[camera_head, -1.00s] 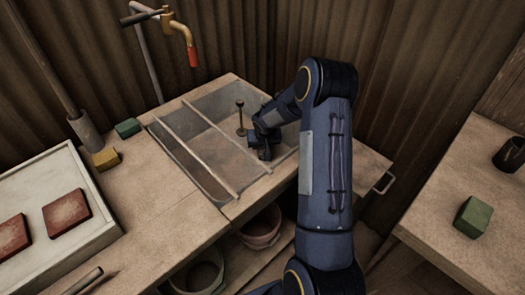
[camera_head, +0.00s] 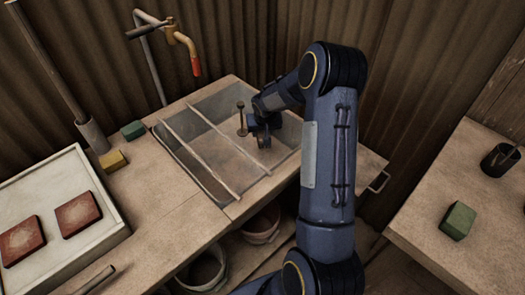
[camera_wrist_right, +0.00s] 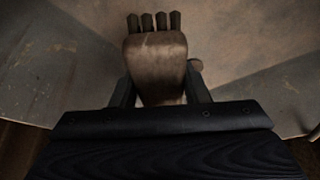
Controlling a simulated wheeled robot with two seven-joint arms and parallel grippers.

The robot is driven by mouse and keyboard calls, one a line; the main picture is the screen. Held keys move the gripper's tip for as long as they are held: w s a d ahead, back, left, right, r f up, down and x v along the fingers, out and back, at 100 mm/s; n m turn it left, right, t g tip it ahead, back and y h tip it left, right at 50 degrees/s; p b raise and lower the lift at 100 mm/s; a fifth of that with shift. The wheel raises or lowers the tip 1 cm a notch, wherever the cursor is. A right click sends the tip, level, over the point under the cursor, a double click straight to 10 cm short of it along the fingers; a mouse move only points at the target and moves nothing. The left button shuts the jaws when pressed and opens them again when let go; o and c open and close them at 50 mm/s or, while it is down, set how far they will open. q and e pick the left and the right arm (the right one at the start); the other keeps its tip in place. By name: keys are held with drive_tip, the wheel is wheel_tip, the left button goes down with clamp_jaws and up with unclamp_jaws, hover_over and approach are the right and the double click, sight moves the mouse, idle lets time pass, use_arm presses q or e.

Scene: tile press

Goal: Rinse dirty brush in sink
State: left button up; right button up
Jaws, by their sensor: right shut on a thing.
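The sink (camera_head: 197,182) is a grey basin set into the wooden counter, with two thin bars across it. My right gripper (camera_head: 262,138) is down inside its right part, beside a thin upright post with a knob on top (camera_head: 241,118). In the right wrist view, the right gripper (camera_wrist_right: 160,98) is shut on the brush (camera_wrist_right: 155,68), a brown wooden block with several dark bristle tufts at its far end. The brush is hard to make out in the head view. I cannot tell whether it touches the basin floor. My left gripper is not in view.
A faucet with a red tip (camera_head: 196,66) stands behind the sink at the left. A yellow block (camera_head: 113,160) and a green block (camera_head: 133,130) lie left of the sink. A white tray (camera_head: 105,238) holds red tiles. Another table (camera_head: 440,195) stands right.

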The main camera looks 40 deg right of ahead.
wheel_tip(320, 180, up, 11)
drive_tip(key=p, duration=0.6)
idle(0.4)
drive_tip(key=shift+r, duration=0.1)
idle(1.9)
wheel_tip(320, 180, up, 4)
drive_tip(key=shift+p, duration=1.25)
